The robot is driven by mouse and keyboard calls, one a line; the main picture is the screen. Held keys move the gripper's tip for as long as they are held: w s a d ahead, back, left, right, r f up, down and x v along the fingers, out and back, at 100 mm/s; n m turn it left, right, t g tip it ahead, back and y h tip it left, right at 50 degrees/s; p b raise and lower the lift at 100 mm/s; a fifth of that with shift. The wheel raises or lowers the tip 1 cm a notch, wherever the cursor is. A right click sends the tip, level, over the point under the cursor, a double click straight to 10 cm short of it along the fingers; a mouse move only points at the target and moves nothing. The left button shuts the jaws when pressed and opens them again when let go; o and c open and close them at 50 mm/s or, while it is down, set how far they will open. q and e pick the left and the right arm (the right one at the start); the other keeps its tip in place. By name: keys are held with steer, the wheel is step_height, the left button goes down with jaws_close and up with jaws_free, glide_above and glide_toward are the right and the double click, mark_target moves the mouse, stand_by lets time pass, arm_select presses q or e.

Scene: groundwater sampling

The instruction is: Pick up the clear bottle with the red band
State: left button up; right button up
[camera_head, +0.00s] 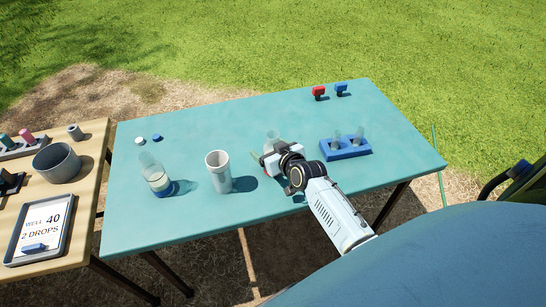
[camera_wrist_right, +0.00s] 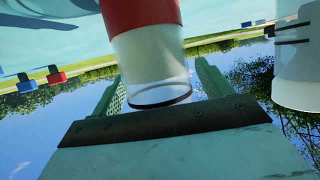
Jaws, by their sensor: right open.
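The clear bottle with the red band shows large in the right wrist view (camera_wrist_right: 150,70), its red band above a clear lower part with a dark rim. My right gripper (camera_head: 263,160) is open, with a green finger on each side of the bottle; whether they touch it I cannot tell. My left gripper is not in view.
A white cup (camera_head: 218,172) stands left of my gripper, and a clear bottle with a blue base (camera_head: 155,175) further left. A blue rack (camera_head: 347,152) with clear tubes stands close on the right. Red (camera_head: 318,91) and blue (camera_head: 341,88) items stand at the back edge.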

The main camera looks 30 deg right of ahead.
mark_target(270, 131)
steer(key=c, duration=1.2)
steer(key=shift+r, duration=0.1)
step_height(270, 131, up, 8)
steer(key=p, duration=0.2)
steer(key=shift+r+p, duration=0.25)
steer(key=shift+p, duration=0.05)
steer(key=shift+r, duration=0.75)
steer(key=s+a+r, duration=1)
steer(key=a+r, duration=0.1)
steer(key=r, duration=0.2)
steer(key=w+p, duration=0.2)
steer(key=w, duration=0.5)
steer(key=shift+w+f+p, duration=0.3)
steer(key=shift+f, duration=0.1)
